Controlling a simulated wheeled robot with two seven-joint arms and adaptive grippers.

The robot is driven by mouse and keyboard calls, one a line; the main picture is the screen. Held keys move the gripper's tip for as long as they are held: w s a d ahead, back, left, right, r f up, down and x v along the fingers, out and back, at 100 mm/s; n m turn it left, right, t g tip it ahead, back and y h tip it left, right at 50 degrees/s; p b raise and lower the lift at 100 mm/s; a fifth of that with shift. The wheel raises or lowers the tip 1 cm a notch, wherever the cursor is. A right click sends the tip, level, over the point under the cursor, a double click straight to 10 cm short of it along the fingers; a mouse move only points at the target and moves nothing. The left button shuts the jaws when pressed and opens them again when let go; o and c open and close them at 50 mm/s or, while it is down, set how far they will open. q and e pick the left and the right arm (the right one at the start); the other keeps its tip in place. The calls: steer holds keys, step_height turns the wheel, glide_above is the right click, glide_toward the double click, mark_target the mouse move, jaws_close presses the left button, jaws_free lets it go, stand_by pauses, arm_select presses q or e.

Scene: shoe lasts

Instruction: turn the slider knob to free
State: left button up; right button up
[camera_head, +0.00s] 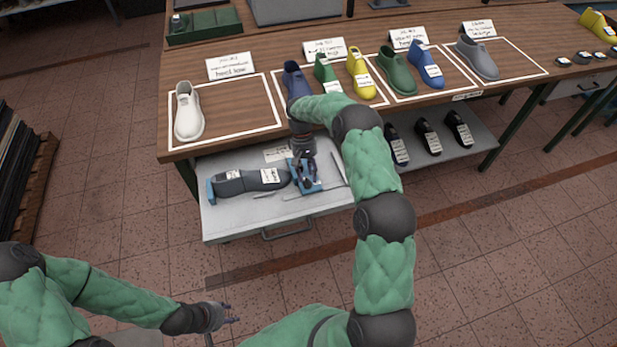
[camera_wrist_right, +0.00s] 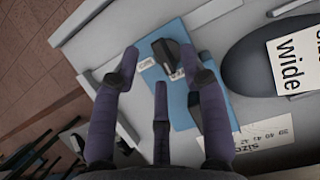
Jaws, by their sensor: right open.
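The dark slider knob (camera_wrist_right: 168,56) sits on a blue plate (camera_wrist_right: 181,108) in the right wrist view, with small white labels beside it. My right gripper (camera_wrist_right: 158,62) is open over the plate, with its fingers spread around the knob's area. I cannot tell whether any finger touches the knob. In the head view my right gripper (camera_head: 303,158) is over the blue fixture (camera_head: 305,184) on the pulled-out drawer, and it hides the knob there. My left gripper (camera_head: 230,314) is low at the bottom left, away from the table, with its fingers apart and empty.
A dark grey shoe last (camera_head: 238,183) with white labels lies on the drawer (camera_head: 232,222), left of the fixture. A white last (camera_head: 187,112) and several coloured lasts stand on the wooden table (camera_head: 240,98). Black lasts (camera_head: 428,139) stand on the lower shelf.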

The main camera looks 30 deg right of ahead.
steer(key=v, duration=1)
